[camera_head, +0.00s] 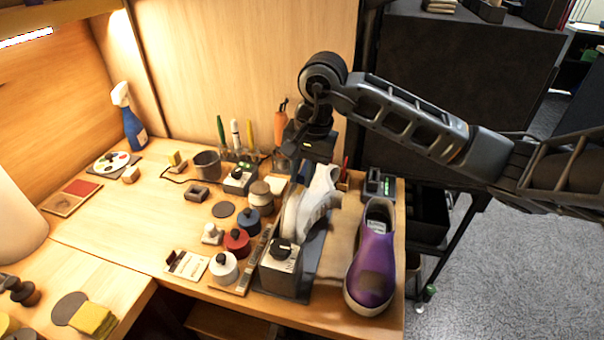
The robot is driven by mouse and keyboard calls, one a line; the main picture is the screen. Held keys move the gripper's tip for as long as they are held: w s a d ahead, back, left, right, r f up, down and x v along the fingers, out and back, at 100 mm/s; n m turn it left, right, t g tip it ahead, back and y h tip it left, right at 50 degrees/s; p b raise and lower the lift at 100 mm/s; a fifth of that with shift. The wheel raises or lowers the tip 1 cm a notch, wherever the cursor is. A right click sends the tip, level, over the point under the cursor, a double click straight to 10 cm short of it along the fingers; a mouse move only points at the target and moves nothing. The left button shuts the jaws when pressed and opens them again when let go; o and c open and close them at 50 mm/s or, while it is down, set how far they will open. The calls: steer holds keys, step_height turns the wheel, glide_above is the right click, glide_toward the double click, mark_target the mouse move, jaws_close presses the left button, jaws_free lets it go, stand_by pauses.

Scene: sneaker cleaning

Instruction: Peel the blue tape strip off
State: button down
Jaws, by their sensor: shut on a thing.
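A white sneaker (318,197) stands on a dark stand (318,262) near the front right of the bench. My gripper (306,162) is directly above and behind the sneaker, pointing down. A small piece of the blue tape strip (303,173) shows just under the fingertips, beside the upper back of the sneaker. My gripper is shut on this strip. The fingers are small and dark here. I cannot tell how much of the strip still touches the shoe.
A purple shoe (372,262) stands right of the sneaker. White, red and blue bottles (237,242) stand left. Tools in jars (236,150) and an orange bottle (281,125) are behind. The left bench is clearer.

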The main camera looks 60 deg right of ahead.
steer(key=shift+r, duration=0.45)
stand_by(0.4)
steer(key=shift+r, duration=2)
